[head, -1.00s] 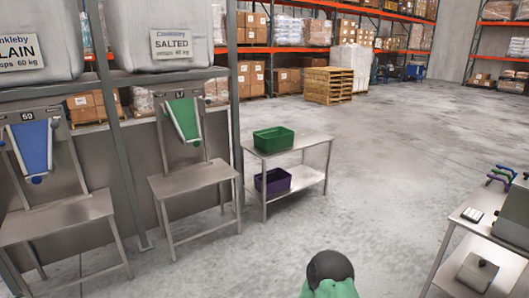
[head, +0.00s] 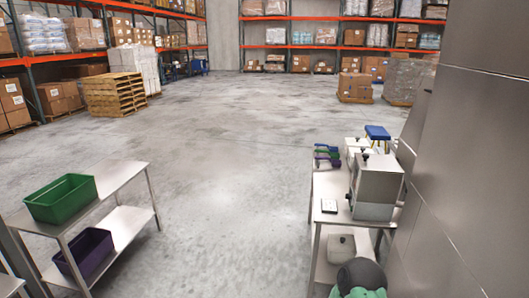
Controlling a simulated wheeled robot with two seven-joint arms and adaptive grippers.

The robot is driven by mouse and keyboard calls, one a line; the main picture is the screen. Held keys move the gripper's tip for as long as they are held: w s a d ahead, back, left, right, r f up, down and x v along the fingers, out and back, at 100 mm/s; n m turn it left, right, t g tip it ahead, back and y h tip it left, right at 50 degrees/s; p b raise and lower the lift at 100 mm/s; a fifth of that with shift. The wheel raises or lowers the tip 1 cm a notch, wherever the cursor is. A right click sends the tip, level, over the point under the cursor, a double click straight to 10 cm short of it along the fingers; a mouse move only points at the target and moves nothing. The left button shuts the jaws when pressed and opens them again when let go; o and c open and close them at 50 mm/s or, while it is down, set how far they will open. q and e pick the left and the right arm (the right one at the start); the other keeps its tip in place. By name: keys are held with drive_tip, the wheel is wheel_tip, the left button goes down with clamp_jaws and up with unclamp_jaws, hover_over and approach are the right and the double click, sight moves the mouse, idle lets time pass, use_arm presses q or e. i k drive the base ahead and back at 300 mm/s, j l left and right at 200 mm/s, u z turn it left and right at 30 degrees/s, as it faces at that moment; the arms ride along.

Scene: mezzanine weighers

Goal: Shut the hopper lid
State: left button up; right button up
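No hopper that I can name with certainty shows in the head view. A boxy stainless steel unit (head: 377,188) stands on the steel table at the right, with a dark knob at its upper left. I cannot tell whether it has a lid or whether that is open. A smaller steel piece (head: 355,147) stands behind it. Neither of my grippers is in view; only a green and dark part of my own body shows at the bottom right.
The right steel table (head: 325,190) holds coloured scoop-like items (head: 327,156) and a small flat device (head: 329,206). A metal wall (head: 465,150) rises close on the right. At left, a steel table holds a green bin (head: 62,199) above a purple bin (head: 84,252). Open floor (head: 235,170) lies between.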

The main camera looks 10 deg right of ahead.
sight(411, 136)
drive_tip(key=i+z, duration=0.1)
drive_tip(key=i, duration=1.7)
drive_tip(key=i+z, duration=0.1)
drive_tip(key=z, duration=0.85)
drive_tip(key=i+j+z, duration=0.1)
drive_tip(key=z, duration=0.35)
drive_tip(key=j+z, duration=0.1)
drive_tip(key=z, duration=0.35)
drive_tip(key=i+j+z, duration=0.1)
drive_tip(key=z, duration=1.75)
drive_tip(key=i+j, duration=0.05)
drive_tip(key=j, duration=0.05)
